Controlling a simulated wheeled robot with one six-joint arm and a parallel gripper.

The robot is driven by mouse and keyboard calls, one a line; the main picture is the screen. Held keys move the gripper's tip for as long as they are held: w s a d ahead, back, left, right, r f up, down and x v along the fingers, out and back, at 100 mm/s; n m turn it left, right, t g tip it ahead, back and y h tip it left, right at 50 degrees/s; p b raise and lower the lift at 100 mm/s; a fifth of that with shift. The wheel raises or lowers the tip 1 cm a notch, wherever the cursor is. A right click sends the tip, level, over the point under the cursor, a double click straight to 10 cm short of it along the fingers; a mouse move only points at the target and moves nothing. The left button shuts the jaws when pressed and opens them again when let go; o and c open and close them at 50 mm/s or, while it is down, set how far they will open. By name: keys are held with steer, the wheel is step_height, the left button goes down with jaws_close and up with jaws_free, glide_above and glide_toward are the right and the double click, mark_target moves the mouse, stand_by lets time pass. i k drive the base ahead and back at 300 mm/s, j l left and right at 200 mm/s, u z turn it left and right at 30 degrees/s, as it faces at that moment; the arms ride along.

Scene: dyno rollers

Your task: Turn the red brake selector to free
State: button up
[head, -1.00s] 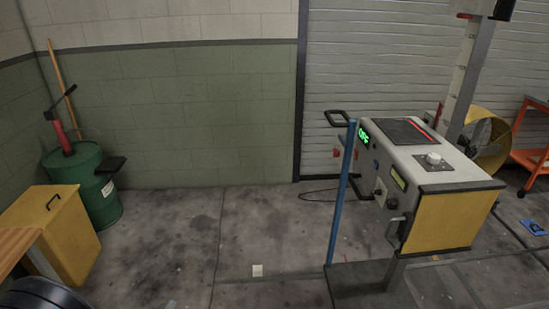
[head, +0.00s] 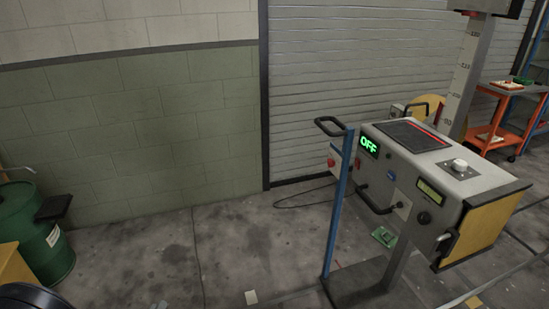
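A grey console (head: 430,185) with a yellow end panel stands on a post at the right of the head view. A green lit display (head: 369,146) on its face reads OFF. A small red part (head: 331,162) shows left of the blue upright post, and another small red part (head: 357,164) shows just right of it. Both are too small to tell which is the brake selector or where it points. A white knob (head: 459,164) sits on the console's top. My gripper is not in view.
A blue upright post (head: 338,205) stands in front of the console's left end. Black handles (head: 376,200) stick out from the console. A green drum (head: 35,235) stands at far left. An orange cart (head: 507,112) is at back right. The floor between is mostly clear.

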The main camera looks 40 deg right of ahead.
mark_target(331, 163)
steer(key=i+l+z, duration=0.1)
steer(key=z, duration=0.3)
steer(key=i+z, duration=0.25)
steer(key=z, duration=0.15)
steer(key=i+z, duration=0.25)
steer(key=z, duration=0.2)
steer(key=i+z, duration=0.2)
steer(key=z, duration=0.2)
steer(key=i+z, duration=0.35)
steer(key=i, duration=0.35)
